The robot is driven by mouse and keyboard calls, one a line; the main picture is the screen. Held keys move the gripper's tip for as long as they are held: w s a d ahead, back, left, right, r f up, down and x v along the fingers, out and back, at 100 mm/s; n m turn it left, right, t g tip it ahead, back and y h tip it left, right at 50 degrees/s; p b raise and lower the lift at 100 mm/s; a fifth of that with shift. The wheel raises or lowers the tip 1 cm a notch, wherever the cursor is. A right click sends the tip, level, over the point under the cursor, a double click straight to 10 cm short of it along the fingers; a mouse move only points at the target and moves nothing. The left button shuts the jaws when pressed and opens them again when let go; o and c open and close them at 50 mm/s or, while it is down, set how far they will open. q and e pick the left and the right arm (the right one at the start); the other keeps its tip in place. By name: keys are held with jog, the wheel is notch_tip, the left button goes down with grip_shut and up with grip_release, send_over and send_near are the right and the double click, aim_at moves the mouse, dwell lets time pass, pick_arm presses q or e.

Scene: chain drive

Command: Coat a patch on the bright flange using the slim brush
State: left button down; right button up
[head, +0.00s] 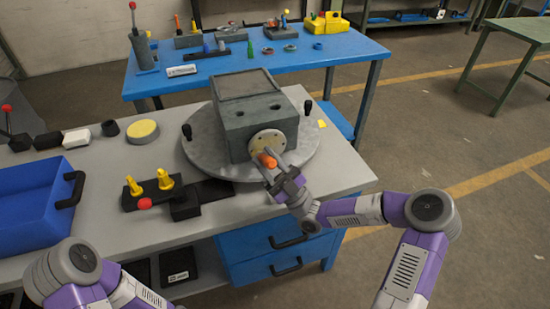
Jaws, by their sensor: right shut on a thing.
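The bright flange (272,137) is a pale round plate with small holes on the front face of a grey block-shaped housing (250,112). My right gripper (272,169) is in front of the lower part of the flange. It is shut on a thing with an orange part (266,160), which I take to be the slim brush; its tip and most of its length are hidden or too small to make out. I cannot tell whether it touches the flange. My left arm shows at the lower left, but its gripper is out of view.
The housing stands on a round grey turntable (204,156) with black knobs. A black holder (185,208) with yellow pieces and a red ball is left of it, beside a blue bin (30,215). A cream round pad (142,130) lies farther back. A blue table (310,58) stands behind.

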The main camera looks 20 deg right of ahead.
jog(key=shift+a, duration=0.2)
jog(key=shift+d+r+p, duration=0.1)
jog(key=shift+r+p, duration=0.2)
jog(key=shift+r, duration=0.55)
jog(key=d, duration=0.8)
jog(key=shift+w+b, duration=0.2)
jog(key=shift+b, duration=0.1)
jog(key=shift+s+a, duration=0.2)
jog(key=shift+a, duration=3.9)
jog(key=s, duration=0.6)
jog(key=shift+d, duration=0.15)
